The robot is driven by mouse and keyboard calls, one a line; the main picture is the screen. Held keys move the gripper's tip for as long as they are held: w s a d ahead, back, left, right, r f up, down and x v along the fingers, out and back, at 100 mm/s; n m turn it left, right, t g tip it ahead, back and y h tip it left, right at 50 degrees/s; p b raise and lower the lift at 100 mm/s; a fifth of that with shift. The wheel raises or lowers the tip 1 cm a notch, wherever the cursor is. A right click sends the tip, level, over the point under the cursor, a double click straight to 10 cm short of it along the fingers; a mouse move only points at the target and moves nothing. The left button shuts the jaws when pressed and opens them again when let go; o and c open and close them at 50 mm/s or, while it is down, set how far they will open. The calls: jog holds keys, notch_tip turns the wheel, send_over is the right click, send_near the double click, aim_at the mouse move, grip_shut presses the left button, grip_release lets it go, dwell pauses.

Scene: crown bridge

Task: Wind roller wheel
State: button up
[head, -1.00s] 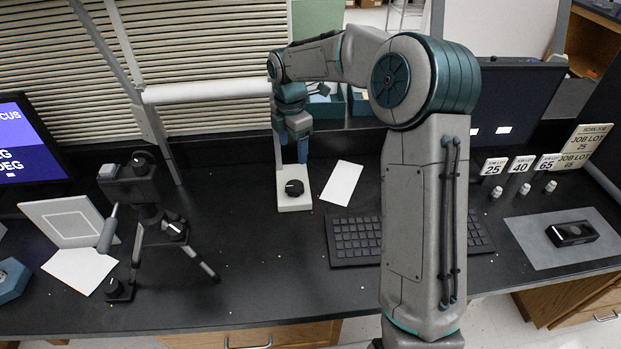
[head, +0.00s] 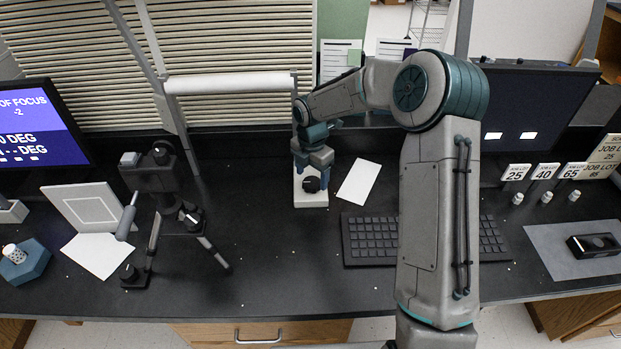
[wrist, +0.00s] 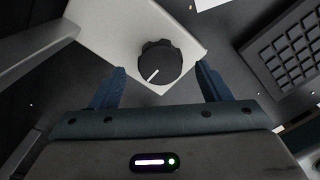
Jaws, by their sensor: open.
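A black knob (wrist: 160,63) with a white pointer line sits on a pale base plate (wrist: 108,30) in the wrist view; I take it for the roller wheel. In the head view the knob (head: 311,184) shows at the front of the white base (head: 312,201), partly hidden by my gripper. My gripper (wrist: 160,85) is open, with its two blue fingers apart on either side of the knob's near edge. Whether the fingers touch it cannot be told. The white roller (head: 230,83) lies across the frame in front of the slatted blind.
A keyboard (head: 372,238) and a white paper (head: 359,182) lie to the right of the base. A camera on a tripod (head: 160,185) stands to the left. A monitor (head: 40,125) is at far left. The counter's front middle is mostly clear.

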jog(key=shift+f, duration=1)
jog(key=c, duration=1)
jog(key=shift+o, duration=0.2)
jog(key=shift+a, duration=0.25)
jog(key=shift+d, duration=0.2)
jog(key=shift+m, duration=0.3)
